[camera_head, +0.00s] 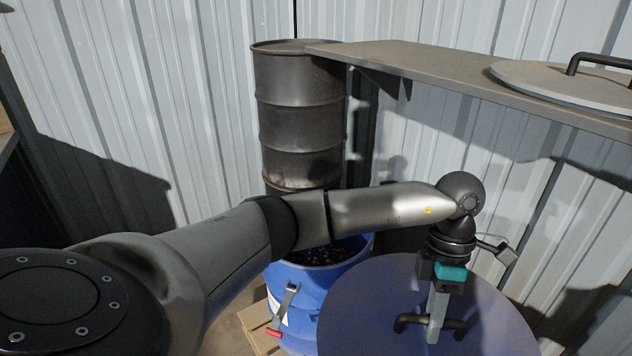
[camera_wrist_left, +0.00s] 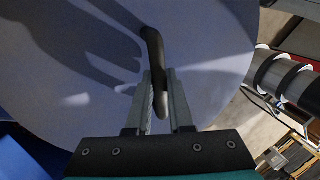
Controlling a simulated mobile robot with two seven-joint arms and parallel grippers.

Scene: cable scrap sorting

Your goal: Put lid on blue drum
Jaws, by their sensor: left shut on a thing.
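The blue drum (camera_head: 312,302) stands low in the middle of the head view, open at the top, with small dark mixed bits inside. A clamp with a red tip hangs on its side. My left gripper (camera_head: 433,325) is shut on the dark handle (camera_head: 455,326) of a large round blue-grey lid (camera_head: 375,315). The lid overlaps the drum's right side in the picture; its height above the rim is hard to tell. In the left wrist view the handle (camera_wrist_left: 152,45) sits between my fingers (camera_wrist_left: 160,95), with the lid (camera_wrist_left: 215,60) behind. My right gripper is not in view.
A dark steel drum (camera_head: 300,125) stands behind the blue one. A shelf (camera_head: 420,62) runs along the right wall, carrying a second grey lid (camera_head: 540,80) with a black handle. A wooden pallet (camera_head: 258,325) shows at the blue drum's base. Corrugated walls close off the back.

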